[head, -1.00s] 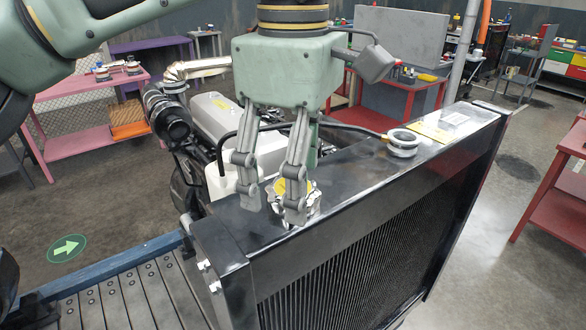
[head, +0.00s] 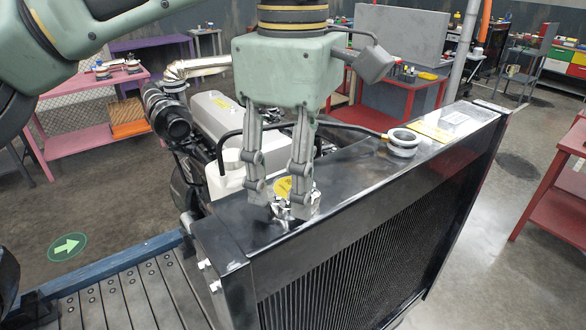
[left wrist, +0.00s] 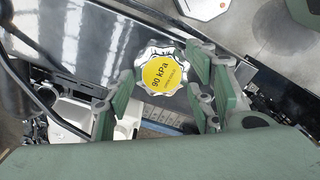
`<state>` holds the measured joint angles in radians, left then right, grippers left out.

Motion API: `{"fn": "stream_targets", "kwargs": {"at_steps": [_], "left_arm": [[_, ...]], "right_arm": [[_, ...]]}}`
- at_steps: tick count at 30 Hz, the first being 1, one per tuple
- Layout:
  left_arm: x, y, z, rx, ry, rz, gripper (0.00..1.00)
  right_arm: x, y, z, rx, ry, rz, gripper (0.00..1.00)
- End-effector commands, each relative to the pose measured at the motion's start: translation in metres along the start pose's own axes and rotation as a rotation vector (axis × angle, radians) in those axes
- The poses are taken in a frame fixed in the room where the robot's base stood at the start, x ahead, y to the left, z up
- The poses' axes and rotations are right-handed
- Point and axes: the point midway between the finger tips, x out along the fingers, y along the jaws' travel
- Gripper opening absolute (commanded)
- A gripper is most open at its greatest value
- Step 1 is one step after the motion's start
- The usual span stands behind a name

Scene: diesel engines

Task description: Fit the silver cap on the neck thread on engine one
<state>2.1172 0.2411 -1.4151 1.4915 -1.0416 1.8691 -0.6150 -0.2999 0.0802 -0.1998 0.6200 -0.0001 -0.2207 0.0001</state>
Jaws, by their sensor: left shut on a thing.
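The silver cap (head: 284,187) has a scalloped rim and a yellow "90 kPa" label. It is at the near left end of the black radiator's top (head: 345,165). My left gripper (head: 280,200) points down over it and is shut on it, with fingers on both sides. The left wrist view shows the cap (left wrist: 163,72) face up between the fingers. The cap's underside and whatever is under it are hidden, so I cannot tell whether it touches a thread. An open silver neck (head: 402,142) stands farther right on the radiator top. My right gripper is not in view.
A white tank (head: 222,180) and black hose sit just behind the cap, close to the gripper. The engine (head: 215,115) is behind the radiator. A slatted platform (head: 130,290) lies at the front left. Red tables (head: 560,190) stand off to the right.

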Motion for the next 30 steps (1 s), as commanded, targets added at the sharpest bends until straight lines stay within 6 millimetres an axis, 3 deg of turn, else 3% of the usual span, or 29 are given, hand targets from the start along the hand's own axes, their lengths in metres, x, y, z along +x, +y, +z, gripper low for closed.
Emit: {"fn": "stream_targets", "kwargs": {"at_steps": [6, 16, 30], "left_arm": [[0.000, 0.000, 0.000, 0.000, 0.000, -0.001, 0.03], [-0.005, 0.000, 0.000, 0.000, 0.000, 0.000, 0.03], [-0.043, 0.000, 0.000, 0.001, 0.000, 0.000, 0.03]], "right_arm": [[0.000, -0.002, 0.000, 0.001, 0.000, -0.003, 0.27], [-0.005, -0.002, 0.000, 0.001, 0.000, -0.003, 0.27], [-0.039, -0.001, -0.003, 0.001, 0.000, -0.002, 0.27]]}}
